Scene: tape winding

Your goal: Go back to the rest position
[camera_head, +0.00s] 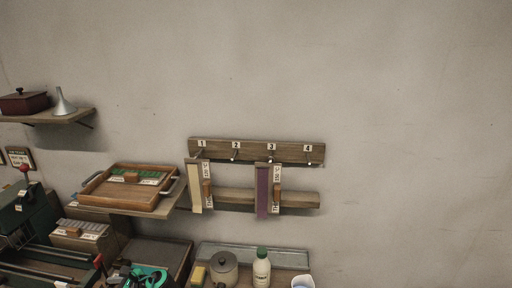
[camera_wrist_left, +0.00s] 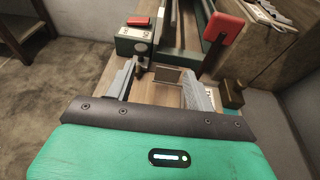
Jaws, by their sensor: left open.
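My left gripper (camera_wrist_left: 160,85) shows in the left wrist view with its two grey fingers apart and nothing held between them. Its green housing fills the bottom of that view. The fingers are over a wooden surface, close to a green machine block (camera_wrist_left: 135,40) with a red top. In the head view a teal shape (camera_head: 148,275) shows at the bottom edge, and I cannot tell for sure what it is. My right gripper is in neither view.
A numbered peg rack (camera_head: 255,150) on the wall holds a cream strip (camera_head: 195,190) and a purple strip (camera_head: 262,190). A wooden tray (camera_head: 105,195) sits on a shelf. A pot (camera_head: 223,268) and white bottle (camera_head: 261,268) stand below. A red lever (camera_wrist_left: 224,27) rises near the gripper.

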